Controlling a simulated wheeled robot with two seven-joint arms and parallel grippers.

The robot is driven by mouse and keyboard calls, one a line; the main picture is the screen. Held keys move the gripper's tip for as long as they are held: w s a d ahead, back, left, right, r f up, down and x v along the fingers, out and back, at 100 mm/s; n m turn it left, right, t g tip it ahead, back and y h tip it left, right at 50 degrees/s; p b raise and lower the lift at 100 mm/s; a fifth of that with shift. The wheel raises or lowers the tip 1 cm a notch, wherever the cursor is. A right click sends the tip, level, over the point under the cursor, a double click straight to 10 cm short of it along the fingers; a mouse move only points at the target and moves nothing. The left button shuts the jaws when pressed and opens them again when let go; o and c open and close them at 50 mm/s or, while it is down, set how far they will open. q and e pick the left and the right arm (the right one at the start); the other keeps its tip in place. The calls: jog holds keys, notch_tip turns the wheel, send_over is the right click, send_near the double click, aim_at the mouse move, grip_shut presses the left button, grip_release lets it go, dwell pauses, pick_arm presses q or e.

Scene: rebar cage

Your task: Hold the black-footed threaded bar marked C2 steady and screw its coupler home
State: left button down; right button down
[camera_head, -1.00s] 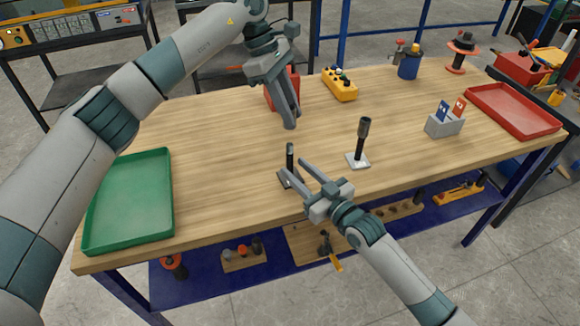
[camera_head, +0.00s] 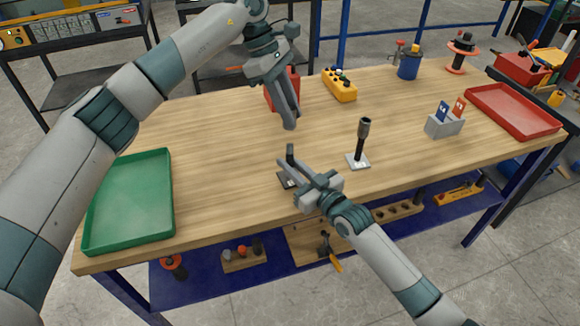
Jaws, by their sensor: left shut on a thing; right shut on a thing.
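The black-footed threaded bar (camera_head: 290,152) stands upright near the table's front edge, its dark foot plate (camera_head: 285,181) partly hidden by my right gripper. My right gripper (camera_head: 288,165) is shut on this bar from the front right, below its top. My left gripper (camera_head: 289,124) points down above the bar's top, with a gap between them. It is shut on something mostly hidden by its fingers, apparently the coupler. No coupler shows on the black-footed bar. The mark C2 is not readable.
A second bar with a pale foot (camera_head: 358,161) and a dark coupler (camera_head: 364,127) on top stands close by on the right. A card holder (camera_head: 444,126) and red tray (camera_head: 513,112) lie further right, a green tray (camera_head: 132,203) left. The table's middle left is clear.

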pick_arm(q)
jog(key=shift+f, duration=0.1)
send_over(290, 144)
jog(key=shift+f, duration=2.35)
jog(key=shift+f, duration=0.15)
jog(key=shift+f, duration=0.75)
jog(key=shift+f, duration=0.6)
